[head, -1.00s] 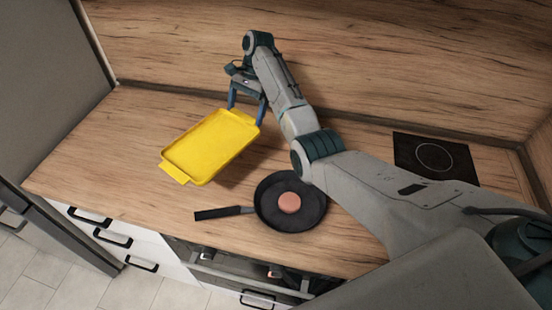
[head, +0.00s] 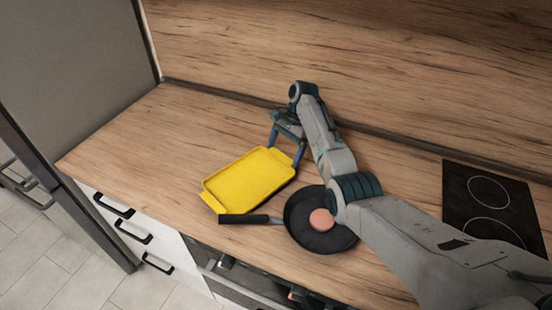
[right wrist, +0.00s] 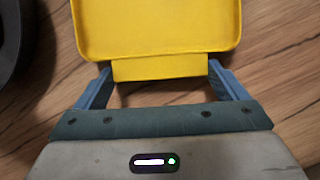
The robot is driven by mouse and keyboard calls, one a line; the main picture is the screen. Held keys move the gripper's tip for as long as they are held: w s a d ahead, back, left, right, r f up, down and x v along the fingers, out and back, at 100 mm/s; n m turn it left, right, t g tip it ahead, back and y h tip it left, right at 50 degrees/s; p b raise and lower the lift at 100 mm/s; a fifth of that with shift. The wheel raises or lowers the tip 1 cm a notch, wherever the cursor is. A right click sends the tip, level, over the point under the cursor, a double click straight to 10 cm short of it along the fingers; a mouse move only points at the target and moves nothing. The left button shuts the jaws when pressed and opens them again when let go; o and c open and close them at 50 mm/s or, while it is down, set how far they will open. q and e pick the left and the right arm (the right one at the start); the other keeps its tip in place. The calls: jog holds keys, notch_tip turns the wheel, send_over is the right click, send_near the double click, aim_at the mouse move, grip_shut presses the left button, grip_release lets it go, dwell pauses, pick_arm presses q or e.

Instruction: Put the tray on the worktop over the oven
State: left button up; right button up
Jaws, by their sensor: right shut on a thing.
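The yellow tray (head: 248,180) is at the left part of the worktop (head: 130,150) in the head view, its near edge close to the pan handle. I cannot tell whether it touches the worktop or hangs just above it. My right gripper (head: 286,150) is shut on the tab handle at the tray's far end. In the right wrist view the two blue fingers (right wrist: 160,85) stand at either side of the yellow tray's handle (right wrist: 160,67). The oven (head: 245,285) shows partly below the worktop's front edge. My left gripper is not in view.
A black pan (head: 300,235) with a round pinkish item (head: 321,220) stands right of the tray, its handle (head: 243,219) pointing left. A black hob (head: 490,205) lies at the right. The worktop left of the tray is clear. A splashback (head: 350,70) rises behind.

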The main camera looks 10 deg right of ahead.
aim_at(274, 164)
jog(key=a+p, duration=0.1)
jog(key=s+a+p, duration=0.1)
jog(key=s+a, duration=0.1)
jog(key=shift+s+a+r+p, duration=0.1)
jog(key=shift+a+r+p, duration=0.2)
jog(key=shift+a+p, duration=0.1)
jog(key=shift+d+f, duration=0.2)
jog(key=shift+f, duration=0.35)
jog(key=shift+d+f, duration=0.1)
jog(key=shift+f, duration=0.2)
jog(key=o, duration=0.7)
jog(key=shift+f, duration=0.15)
jog(key=shift+o, duration=0.8)
